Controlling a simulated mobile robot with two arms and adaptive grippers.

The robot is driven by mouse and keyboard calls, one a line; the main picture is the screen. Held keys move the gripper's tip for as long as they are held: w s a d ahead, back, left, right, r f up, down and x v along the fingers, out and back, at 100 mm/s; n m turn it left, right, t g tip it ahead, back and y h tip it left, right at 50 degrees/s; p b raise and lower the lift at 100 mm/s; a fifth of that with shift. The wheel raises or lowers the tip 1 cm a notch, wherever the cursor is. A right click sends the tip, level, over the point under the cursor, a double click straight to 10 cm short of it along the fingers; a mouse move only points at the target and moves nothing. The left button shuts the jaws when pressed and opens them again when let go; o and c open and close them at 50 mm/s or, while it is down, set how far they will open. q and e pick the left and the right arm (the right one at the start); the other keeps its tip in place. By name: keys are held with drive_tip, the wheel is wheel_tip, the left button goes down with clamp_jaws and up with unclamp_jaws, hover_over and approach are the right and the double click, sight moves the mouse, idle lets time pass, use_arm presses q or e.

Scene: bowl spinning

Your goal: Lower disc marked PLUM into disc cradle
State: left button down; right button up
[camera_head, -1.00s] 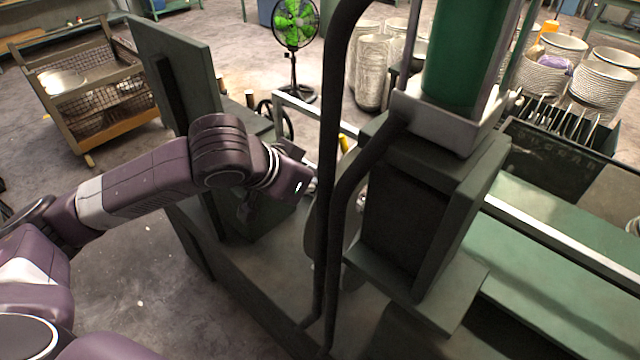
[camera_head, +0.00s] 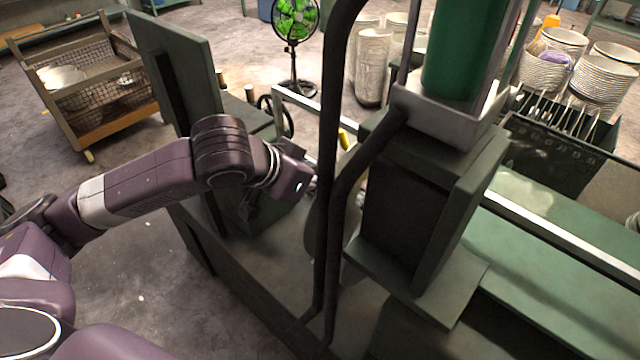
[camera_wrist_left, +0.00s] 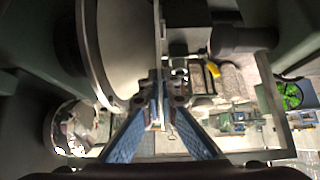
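My left gripper (camera_head: 312,186) reaches into the green machine from the left, its fingertips mostly hidden behind black hoses. In the left wrist view its two blue-sided fingers (camera_wrist_left: 165,100) come together on a thin, plate-like edge seen nearly edge-on, which I take to be the disc (camera_wrist_left: 158,50). In the head view a grey-brown disc (camera_head: 316,232) shows as a narrow, upright shape below the fingertips, partly behind the hoses. No PLUM marking is readable. I cannot make out the disc cradle. My right gripper is not in view.
Black hoses (camera_head: 330,150) run close in front of the hand. A dark machine block (camera_head: 405,220) stands right of it and a green upright plate (camera_head: 172,75) left. A large round rim (camera_wrist_left: 92,55) and a shiny round part (camera_wrist_left: 70,128) show in the wrist view.

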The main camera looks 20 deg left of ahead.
use_arm(q)
drive_tip(key=shift+f, duration=0.5)
drive_tip(key=shift+f+b, duration=0.3)
drive_tip(key=shift+f, duration=0.1)
drive_tip(key=shift+f, duration=0.35)
idle(0.3)
drive_tip(key=c, duration=2.6)
unclamp_jaws()
drive_tip(key=shift+c, duration=0.2)
drive_tip(key=o, duration=0.6)
drive_tip(key=shift+c, duration=0.2)
drive_tip(key=shift+s+f, duration=0.1)
drive_tip(key=shift+f, duration=0.1)
drive_tip(key=v, duration=0.7)
drive_tip(key=shift+r, duration=0.25)
